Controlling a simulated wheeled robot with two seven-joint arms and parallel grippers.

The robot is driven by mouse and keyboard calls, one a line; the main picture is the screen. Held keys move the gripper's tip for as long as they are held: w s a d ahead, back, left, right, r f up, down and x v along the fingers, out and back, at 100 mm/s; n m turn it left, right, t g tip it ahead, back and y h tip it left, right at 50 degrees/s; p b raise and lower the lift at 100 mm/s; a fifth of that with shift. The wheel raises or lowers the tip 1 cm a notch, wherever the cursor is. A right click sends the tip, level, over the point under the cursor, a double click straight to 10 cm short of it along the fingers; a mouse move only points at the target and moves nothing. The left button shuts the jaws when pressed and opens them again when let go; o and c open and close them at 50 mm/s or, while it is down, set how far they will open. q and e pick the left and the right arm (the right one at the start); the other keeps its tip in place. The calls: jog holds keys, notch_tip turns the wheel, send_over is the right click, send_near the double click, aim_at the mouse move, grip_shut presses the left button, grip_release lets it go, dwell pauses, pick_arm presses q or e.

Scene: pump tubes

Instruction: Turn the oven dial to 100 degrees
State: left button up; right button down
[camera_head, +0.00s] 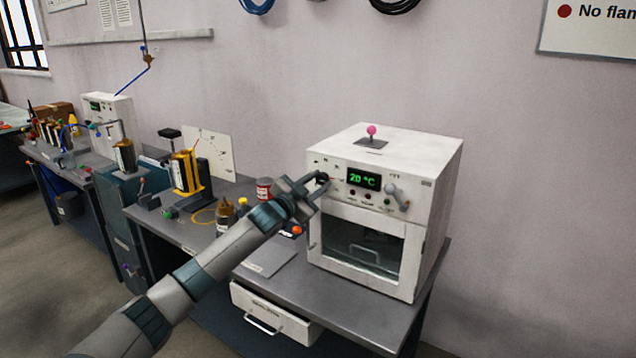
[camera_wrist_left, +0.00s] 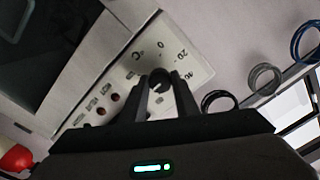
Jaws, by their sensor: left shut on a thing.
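The white oven (camera_head: 432,200) stands on the grey bench against the wall. Its green display (camera_head: 363,179) reads 20 °C. The black oven dial (camera_wrist_left: 159,77) is on the front panel, left of the display, and mostly hidden by my gripper in the head view. My left gripper (camera_head: 321,186) reaches it from the left. In the left wrist view its two dark fingers (camera_wrist_left: 164,94) are shut on the dial, one on either side. Printed scale marks show around the dial, and the panel appears tilted. My right gripper is not in view.
A grey lever (camera_head: 397,196) sits right of the display, and a pink-tipped lever (camera_head: 371,131) stands on the oven top. The oven door (camera_head: 362,245) is closed. A red can (camera_head: 264,190) and bottles stand left of the oven. A white drawer (camera_head: 272,314) sticks out below.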

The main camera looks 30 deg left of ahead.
pick_arm(q)
jog(key=shift+f, duration=0.15)
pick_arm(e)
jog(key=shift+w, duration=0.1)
pick_arm(q)
jog(key=o, duration=1.1)
jog(key=shift+c, duration=0.2)
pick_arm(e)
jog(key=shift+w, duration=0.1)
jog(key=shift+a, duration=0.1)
pick_arm(q)
jog(key=shift+s, duration=0.15)
jog(key=shift+s, duration=0.5)
jog(key=s+a+b, duration=0.1)
jog(key=s+b, duration=0.3)
jog(key=s, duration=1.2)
jog(key=shift+b, duration=0.4)
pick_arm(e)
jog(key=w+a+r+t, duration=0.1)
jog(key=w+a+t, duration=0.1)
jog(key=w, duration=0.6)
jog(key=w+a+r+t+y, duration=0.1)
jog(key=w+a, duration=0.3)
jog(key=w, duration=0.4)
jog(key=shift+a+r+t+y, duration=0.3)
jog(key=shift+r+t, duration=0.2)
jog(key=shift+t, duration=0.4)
pick_arm(q)
jog(key=shift+a+f, duration=0.1)
jog(key=shift+f, duration=0.1)
